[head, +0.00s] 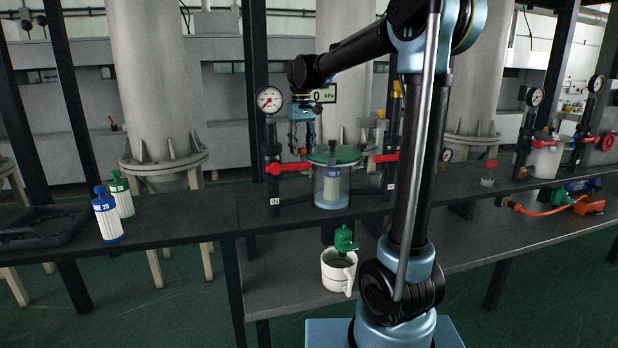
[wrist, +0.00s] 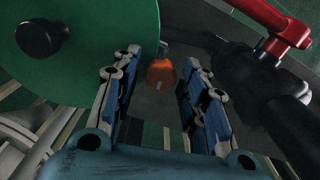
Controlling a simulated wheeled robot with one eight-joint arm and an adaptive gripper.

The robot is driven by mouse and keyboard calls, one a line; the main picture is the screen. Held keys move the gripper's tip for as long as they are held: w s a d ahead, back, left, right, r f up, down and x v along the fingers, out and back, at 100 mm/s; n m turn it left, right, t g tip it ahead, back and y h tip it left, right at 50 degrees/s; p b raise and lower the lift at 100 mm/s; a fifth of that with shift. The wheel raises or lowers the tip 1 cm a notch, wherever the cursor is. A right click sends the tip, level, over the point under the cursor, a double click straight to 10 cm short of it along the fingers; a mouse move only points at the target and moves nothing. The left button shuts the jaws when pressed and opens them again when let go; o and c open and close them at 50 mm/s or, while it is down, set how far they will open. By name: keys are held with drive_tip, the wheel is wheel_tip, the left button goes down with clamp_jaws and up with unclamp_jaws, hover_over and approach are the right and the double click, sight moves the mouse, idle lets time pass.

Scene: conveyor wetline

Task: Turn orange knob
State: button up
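The orange knob (wrist: 161,71) shows in the wrist view, between and beyond the two fingers of my gripper (wrist: 160,82). The fingers are apart with nothing between their pads, and I see no contact with the knob. In the head view my gripper (head: 302,138) points down, just left of the clear filter housing (head: 332,188) with the green lid. I cannot make out the orange knob in the head view.
The green lid with its black knob (wrist: 42,38) is close on the left in the wrist view. A red valve handle (wrist: 290,25) and dark pipe are close on the right. A pressure gauge (head: 269,100) stands left of my gripper. A white mug (head: 338,270) sits below.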

drive_tip(key=c, duration=0.7)
drive_tip(key=shift+m, duration=0.7)
drive_tip(key=o, duration=0.7)
drive_tip(key=shift+r, duration=3)
